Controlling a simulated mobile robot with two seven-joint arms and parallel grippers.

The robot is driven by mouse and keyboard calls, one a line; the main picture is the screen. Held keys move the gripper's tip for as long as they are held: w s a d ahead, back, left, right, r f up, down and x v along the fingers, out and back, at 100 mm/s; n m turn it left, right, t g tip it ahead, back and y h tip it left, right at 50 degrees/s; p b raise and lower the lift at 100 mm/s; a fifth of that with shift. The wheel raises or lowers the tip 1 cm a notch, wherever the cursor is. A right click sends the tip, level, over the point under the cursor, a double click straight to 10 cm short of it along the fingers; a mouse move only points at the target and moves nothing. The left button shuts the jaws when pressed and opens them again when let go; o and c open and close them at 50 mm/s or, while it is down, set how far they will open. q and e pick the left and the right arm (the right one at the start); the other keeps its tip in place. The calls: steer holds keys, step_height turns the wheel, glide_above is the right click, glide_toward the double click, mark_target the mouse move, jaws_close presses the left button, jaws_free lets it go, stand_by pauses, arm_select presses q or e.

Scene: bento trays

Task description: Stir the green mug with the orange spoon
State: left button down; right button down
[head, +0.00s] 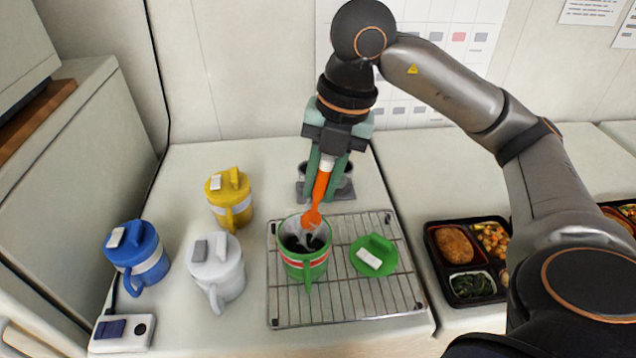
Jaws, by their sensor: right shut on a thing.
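The green mug (304,268) stands upright and without its lid on a wire rack, with a white and red band around it and dark contents inside. A green lid (374,257) lies on the rack to its right. My right gripper (326,160) points down above the mug and is shut on the orange spoon (319,188). The spoon slants down to the mug's opening, with its bowl end at the far rim. I cannot tell whether its tip touches the contents. My left gripper is not in view.
The wire rack (338,314) lies on the counter. Yellow (232,215), white (229,283) and blue (150,268) lidded mugs stand to the left. A grey holder (344,190) stands behind the spoon. A small device (137,338) lies front left. A bento tray (430,228) is at right.

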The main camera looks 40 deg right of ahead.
steer(key=shift+r, duration=0.4)
step_height(320, 180, up, 5)
steer(key=p, duration=0.4)
steer(key=shift+p, duration=0.35)
